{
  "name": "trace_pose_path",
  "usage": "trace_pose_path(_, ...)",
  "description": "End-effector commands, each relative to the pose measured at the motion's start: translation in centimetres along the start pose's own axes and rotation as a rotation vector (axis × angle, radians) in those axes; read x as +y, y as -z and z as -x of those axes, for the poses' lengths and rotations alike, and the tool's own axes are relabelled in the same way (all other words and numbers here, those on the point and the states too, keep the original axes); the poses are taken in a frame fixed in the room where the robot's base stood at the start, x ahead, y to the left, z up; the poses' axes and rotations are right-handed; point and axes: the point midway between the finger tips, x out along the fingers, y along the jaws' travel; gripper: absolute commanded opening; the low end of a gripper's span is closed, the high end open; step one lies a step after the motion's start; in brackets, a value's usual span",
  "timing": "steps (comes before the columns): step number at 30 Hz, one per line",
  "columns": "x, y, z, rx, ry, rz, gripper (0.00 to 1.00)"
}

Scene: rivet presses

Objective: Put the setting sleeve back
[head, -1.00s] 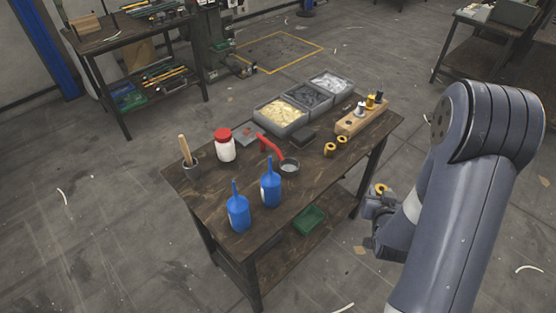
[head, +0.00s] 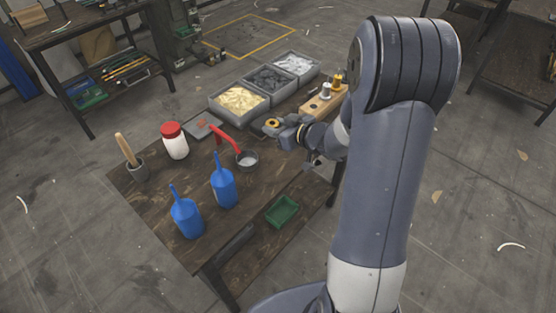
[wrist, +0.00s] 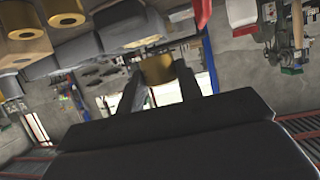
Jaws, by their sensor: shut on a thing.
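My gripper (head: 275,128) is shut on a brass-coloured sleeve (head: 271,123), held above the table near its back right part. In the wrist view the sleeve (wrist: 157,69) sits between the two fingertips. A wooden block (head: 318,106) stands to the right of my gripper at the table's far right. It carries a silver piece (head: 326,91) and a brass piece (head: 336,83); its right end is partly behind my arm.
Grey bins (head: 239,113) stand along the table's back.

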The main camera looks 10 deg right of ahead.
Motion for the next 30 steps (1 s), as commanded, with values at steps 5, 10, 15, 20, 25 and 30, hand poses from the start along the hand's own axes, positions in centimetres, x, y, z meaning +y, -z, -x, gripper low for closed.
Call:
trace_pose_path(5,1.1,-0.7,0.4,0.002,0.057,0.024,0.01)
trace_pose_path(10,1.3,-2.4,0.1,-0.001,0.078,0.027,0.01)
trace_pose_path(15,1.3,-5.3,-1.2,-0.001,0.079,0.027,0.01)
trace_pose_path(20,1.3,-6.6,-1.7,0.001,0.078,0.030,0.01)
trace_pose_path(25,1.2,-8.0,-2.3,-0.001,0.079,0.030,0.01)
trace_pose_path(30,1.2,-9.9,-3.1,0.000,0.079,0.029,0.01)
